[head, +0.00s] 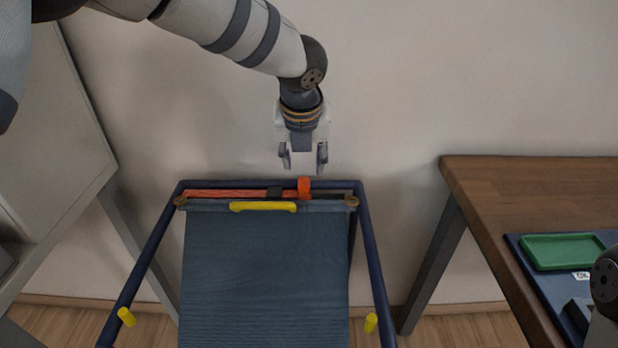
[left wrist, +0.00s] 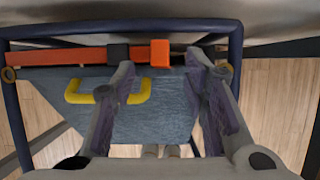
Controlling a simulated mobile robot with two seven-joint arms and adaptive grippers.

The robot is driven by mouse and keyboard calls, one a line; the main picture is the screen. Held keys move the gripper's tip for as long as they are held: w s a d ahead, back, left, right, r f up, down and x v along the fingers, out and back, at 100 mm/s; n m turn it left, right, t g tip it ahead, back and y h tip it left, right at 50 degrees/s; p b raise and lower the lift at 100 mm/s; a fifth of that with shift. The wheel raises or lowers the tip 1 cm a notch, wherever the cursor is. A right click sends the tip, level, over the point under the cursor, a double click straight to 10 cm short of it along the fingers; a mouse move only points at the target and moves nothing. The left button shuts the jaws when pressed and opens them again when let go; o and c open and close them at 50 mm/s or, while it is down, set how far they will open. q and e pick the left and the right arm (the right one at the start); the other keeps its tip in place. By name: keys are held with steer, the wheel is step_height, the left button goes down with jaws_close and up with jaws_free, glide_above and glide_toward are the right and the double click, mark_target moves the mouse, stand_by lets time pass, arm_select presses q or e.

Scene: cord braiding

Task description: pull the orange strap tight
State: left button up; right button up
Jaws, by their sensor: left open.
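The orange strap (head: 228,193) runs along the top bar of a blue frame (head: 371,240). It passes into a black buckle (head: 274,193), with a bright orange end block (head: 304,187) just right of the buckle. The strap (left wrist: 60,57), buckle (left wrist: 118,53) and end block (left wrist: 160,53) also show in the left wrist view. My left gripper (head: 304,170) is open and empty, pointing down just above the end block. In the left wrist view its fingers (left wrist: 161,70) appear either side of the block, apart from it. My right gripper is not visible.
A blue fabric panel (head: 265,270) with a yellow handle (head: 263,207) hangs below the bar. Yellow pegs (head: 126,317) stick out of the frame sides. A wooden table (head: 540,185) with a green tray (head: 563,251) stands right. A grey cabinet is left, a wall behind.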

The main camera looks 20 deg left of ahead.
mark_target(304, 180)
arm_select(q)
steer(key=b+x, duration=0.1)
steer(key=x, duration=0.7)
steer(key=shift+f, duration=0.4)
steer(key=shift+w, duration=0.1)
jaws_close()
